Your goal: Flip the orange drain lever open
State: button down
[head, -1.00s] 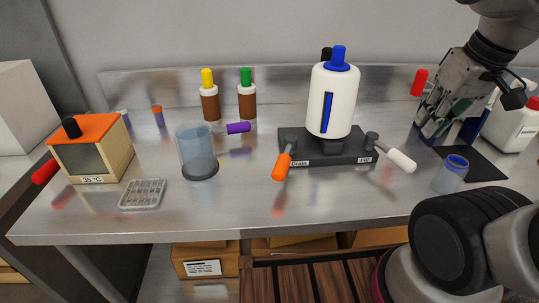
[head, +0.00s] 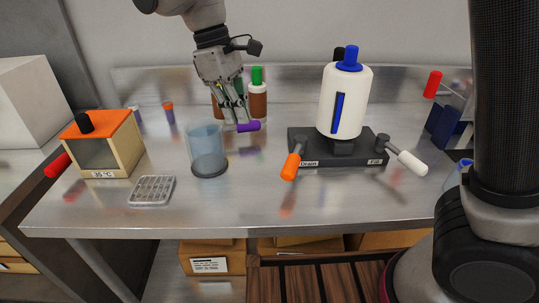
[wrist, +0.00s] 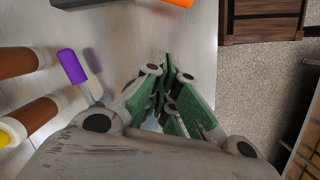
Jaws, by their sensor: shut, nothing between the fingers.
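The orange drain lever (head: 291,165) sticks out toward the front from the left end of a dark base labelled Drain. Its orange tip also shows at the top edge of the wrist view (wrist: 178,2). The dark base (head: 345,152) carries a white tank (head: 345,98) with a blue cap and a blue level strip. A white lever (head: 411,162) labelled Fill sticks out at the right end. My gripper (head: 240,122) is shut and empty, above the table behind the glass beaker, well left of the drain lever. Its green-padded fingers meet in the wrist view (wrist: 168,75).
A clear beaker (head: 207,150) stands just in front of my gripper. A purple-capped item (head: 249,126) and brown bottles (head: 258,98) are close by it. A small oven (head: 103,143) and a clear rack (head: 152,190) are at left. The table front before the lever is clear.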

aim_at(295, 157)
jog(key=shift+s+d+r, duration=0.2)
jog(key=shift+d+r, duration=0.1)
jog(key=shift+r, duration=0.2)
jog(key=d+f, duration=0.2)
jog(key=f, duration=0.1)
jog(key=s+d+f, duration=0.1)
jog(key=d+f, duration=0.1)
jog(key=f, duration=0.2)
jog(key=s+d+f, duration=0.1)
jog(key=f, duration=0.2)
jog(key=shift+d+f, duration=0.3)
jog(key=shift+d, duration=0.1)
jog(key=shift+s+d, duration=0.1)
jog(key=shift+d, duration=0.15)
